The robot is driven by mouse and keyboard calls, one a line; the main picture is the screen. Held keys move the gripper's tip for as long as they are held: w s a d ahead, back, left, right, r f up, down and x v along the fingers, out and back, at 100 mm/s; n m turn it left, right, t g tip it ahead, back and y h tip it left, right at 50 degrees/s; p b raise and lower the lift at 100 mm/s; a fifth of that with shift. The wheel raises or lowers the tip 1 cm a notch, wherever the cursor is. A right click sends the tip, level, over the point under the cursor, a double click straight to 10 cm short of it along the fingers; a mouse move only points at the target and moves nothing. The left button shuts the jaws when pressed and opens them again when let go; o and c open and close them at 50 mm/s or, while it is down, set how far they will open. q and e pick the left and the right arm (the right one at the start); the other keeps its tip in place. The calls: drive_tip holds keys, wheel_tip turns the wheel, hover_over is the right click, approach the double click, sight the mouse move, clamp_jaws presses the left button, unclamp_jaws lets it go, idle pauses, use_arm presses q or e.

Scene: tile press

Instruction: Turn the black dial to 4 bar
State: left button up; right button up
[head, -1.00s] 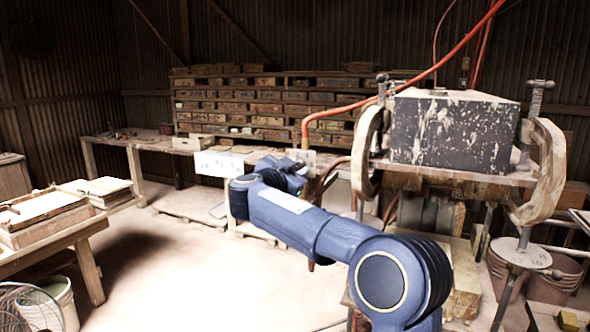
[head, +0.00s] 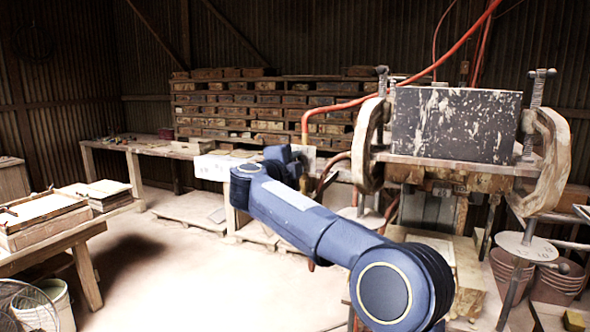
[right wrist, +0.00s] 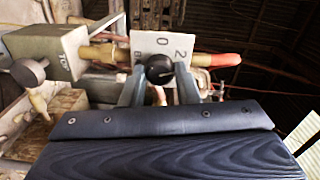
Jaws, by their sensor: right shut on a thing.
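The black dial (right wrist: 159,69) is a round knob on a white plate (right wrist: 144,47) marked with numbers, a 0 and a 2 among them, in the right wrist view. My right gripper (right wrist: 160,78) has one finger on each side of the dial and is shut on it. The dial's pointer and a 4 mark cannot be made out. In the head view my right arm reaches from the lower right toward the press's left side, and the dial and fingertips are hidden behind it. My left gripper is not in view.
The press, with a black block (head: 456,125) and clamps, stands right of my arm. A grey box marked TOP (right wrist: 50,55) and hose fittings lie close to the dial. A red hose (head: 420,75) runs above. A side table (head: 40,225) stands at the left; floor between is clear.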

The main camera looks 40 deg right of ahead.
drive_tip(key=m+b, duration=0.5)
drive_tip(key=m, duration=0.4)
drive_tip(key=shift+f, duration=0.2)
idle(0.3)
drive_tip(key=o, duration=1)
drive_tip(key=shift+r, duration=0.1)
drive_tip(key=shift+c, duration=0.2)
drive_tip(key=shift+s, duration=0.1)
drive_tip(key=b+v, duration=0.2)
drive_tip(key=v, duration=0.5)
drive_tip(key=shift+s+a, duration=0.25)
drive_tip(key=shift+a, duration=0.1)
